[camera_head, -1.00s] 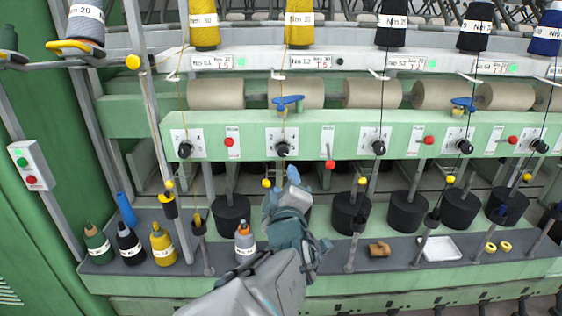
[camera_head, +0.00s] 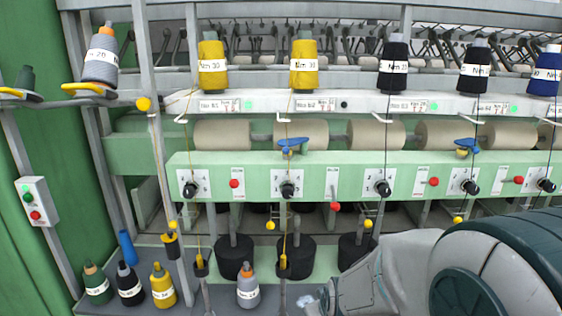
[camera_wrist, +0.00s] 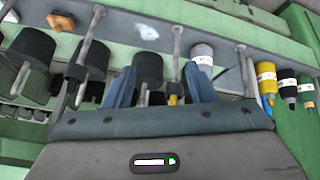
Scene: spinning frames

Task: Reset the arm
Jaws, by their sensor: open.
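My arm reaches in from the lower right of the head view. Beyond the fingers, that view shows a black cylinder (camera_wrist: 148,68), a grey bobbin (camera_wrist: 202,60) and a metal rod, tilted in the picture. I cannot tell the exact distance from the fingers to these.
The green spinning frame (camera_head: 330,165) fills the view, with yarn spools such as a yellow one (camera_head: 304,65) on top. Green, black and yellow bobbins (camera_head: 162,285) stand at the lower left. Upright rods rise from the shelf. A switch box (camera_head: 37,200) hangs at left.

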